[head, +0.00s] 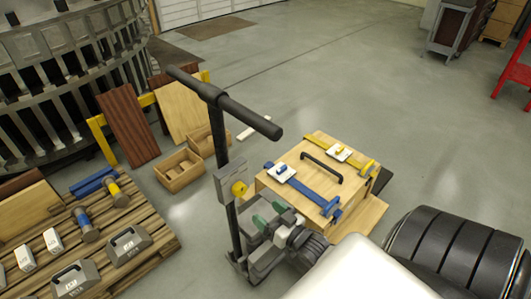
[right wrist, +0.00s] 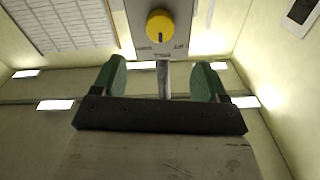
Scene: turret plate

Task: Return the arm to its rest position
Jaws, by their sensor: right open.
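My right gripper (head: 269,215) shows near the middle of the head view, with its green fingers apart and nothing held between them. It is just below a grey control box (head: 231,183) with a yellow knob (head: 239,188), on a dark post with a T-shaped handle (head: 225,102). In the right wrist view the open fingers (right wrist: 160,80) point toward the box, and the yellow knob (right wrist: 160,26) is beyond and above them. I cannot tell whether the fingers touch the post. My left gripper is not in view.
A wooden crate (head: 345,215) with blue and yellow clamps and a black handle stands right beside the gripper. A pallet (head: 150,245) with weights and hammers lies at the left. Small wooden boxes (head: 180,172) stand behind. Open floor (head: 350,85) stretches behind the crate.

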